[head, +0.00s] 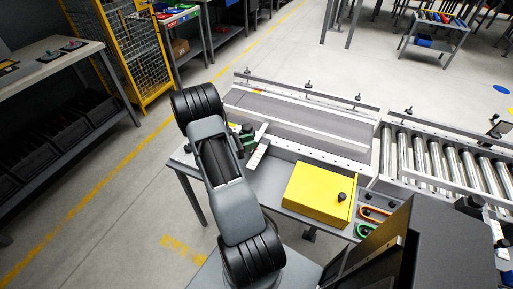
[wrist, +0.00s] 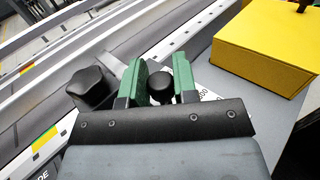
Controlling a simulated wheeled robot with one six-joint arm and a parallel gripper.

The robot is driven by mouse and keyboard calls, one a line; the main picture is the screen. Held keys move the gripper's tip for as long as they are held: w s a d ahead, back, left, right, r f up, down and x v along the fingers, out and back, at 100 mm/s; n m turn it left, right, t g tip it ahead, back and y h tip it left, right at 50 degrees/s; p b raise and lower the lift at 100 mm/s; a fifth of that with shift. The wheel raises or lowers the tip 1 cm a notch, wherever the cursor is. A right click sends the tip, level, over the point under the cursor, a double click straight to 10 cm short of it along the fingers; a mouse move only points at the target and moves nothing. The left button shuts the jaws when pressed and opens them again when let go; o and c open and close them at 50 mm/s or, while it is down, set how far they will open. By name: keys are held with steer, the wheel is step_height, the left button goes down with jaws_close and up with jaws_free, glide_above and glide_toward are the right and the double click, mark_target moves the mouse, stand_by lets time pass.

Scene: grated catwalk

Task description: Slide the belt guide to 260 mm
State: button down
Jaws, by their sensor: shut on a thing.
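My gripper (wrist: 160,75) has two green fingers closed around a small round black knob (wrist: 160,90) in the wrist view. A larger black star-shaped knob (wrist: 92,88) stands just left of the fingers, with a grey bar beside it. A white scale strip (wrist: 208,95) with dark figures shows partly to the right of the fingers; its reading is hidden. In the head view my gripper (head: 244,138) is at the near left end of the belt conveyor (head: 300,118), beside the white scale strip (head: 258,152). I cannot tell the guide's setting.
A yellow box (head: 318,192) stands right of the scale strip; it also shows in the wrist view (wrist: 265,45). An orange loop (head: 375,212) and a green loop (head: 364,230) lie to its right. A roller conveyor (head: 440,155) continues at right. A yellow cage (head: 125,45) stands behind left.

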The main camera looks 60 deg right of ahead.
steer(key=shift+d, duration=0.1)
steer(key=c, duration=0.9)
jaws_free()
steer(key=b+v, duration=0.1)
steer(key=v, duration=1.3)
steer(key=shift+b, duration=0.4)
